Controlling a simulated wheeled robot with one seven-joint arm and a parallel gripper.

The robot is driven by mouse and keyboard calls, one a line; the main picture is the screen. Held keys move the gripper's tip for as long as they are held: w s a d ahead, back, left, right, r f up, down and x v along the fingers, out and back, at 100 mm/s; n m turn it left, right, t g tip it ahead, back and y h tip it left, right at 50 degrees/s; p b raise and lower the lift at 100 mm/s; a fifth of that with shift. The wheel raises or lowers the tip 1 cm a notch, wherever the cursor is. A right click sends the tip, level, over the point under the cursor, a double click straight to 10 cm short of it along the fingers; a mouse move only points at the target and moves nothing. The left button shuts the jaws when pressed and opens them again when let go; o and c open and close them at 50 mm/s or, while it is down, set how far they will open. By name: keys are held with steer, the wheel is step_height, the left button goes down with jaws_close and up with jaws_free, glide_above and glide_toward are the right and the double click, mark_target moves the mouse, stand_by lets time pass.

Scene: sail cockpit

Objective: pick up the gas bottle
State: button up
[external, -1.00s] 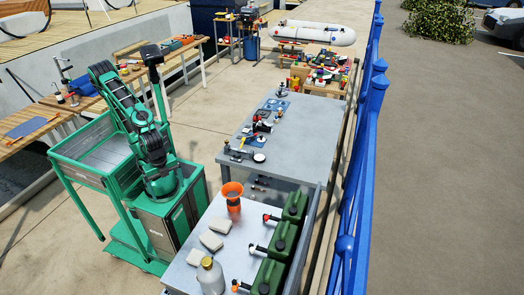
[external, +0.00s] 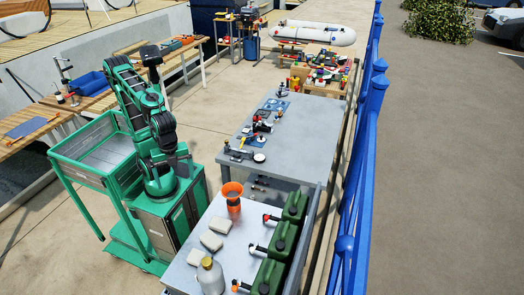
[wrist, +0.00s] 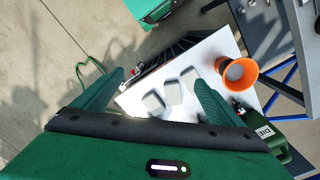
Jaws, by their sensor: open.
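The likely gas bottle (external: 210,277) is a pale grey, rounded bottle with a yellowish top. It stands upright at the near left corner of the light table in the external view. I cannot make it out in the wrist view, where my gripper body covers the lower part. My gripper (wrist: 158,78) is open, with two green fingers spread and nothing held between them. It hangs above and apart from the table, with the arm folded over its base.
On the light table (external: 222,222) are several pale blocks (external: 212,241), an orange funnel (external: 233,192) and green jerrycans (external: 268,276) along the right edge. A grey table (external: 292,138) with small tools stands beyond. A blue railing (external: 362,160) runs at right.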

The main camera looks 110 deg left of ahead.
steer(key=w+d+f+m+t+y, duration=0.1)
steer(key=w+d+f+m+y, duration=0.25)
steer(key=w, duration=0.45)
steer(key=w+d+f+m+t+y, duration=0.1)
steer(key=w+d+f+m+y, duration=0.2)
steer(key=w, duration=0.5)
steer(key=w+d+f+m+t+y, duration=0.1)
steer(key=w+d+f+m+t, duration=0.1)
steer(key=w+f+m, duration=0.4)
steer(key=s+d+r+m+t+y, duration=0.1)
steer(key=d+r+m+t+y, duration=0.2)
steer(key=d+r+t, duration=0.35)
steer(key=s+d+r+m+t+y, duration=0.1)
steer(key=d+r+m+t+y, duration=0.2)
steer(key=d+r, duration=0.65)
glide_toward(220, 268)
steer(key=a+f, duration=0.1)
steer(key=f, duration=0.1)
steer(key=shift+h, duration=0.25)
steer(key=x, duration=0.4)
steer(key=shift+s+a, duration=0.15)
steer(key=shift+a, duration=0.15)
steer(key=shift+r+x, duration=0.2)
steer(key=shift+x, duration=1.15)
steer(key=shift+r+x, duration=0.2)
steer(key=shift+x, duration=1.15)
steer(key=shift+d, duration=0.15)
steer(key=c, duration=1.8)
steer(key=shift+c, duration=0.2)
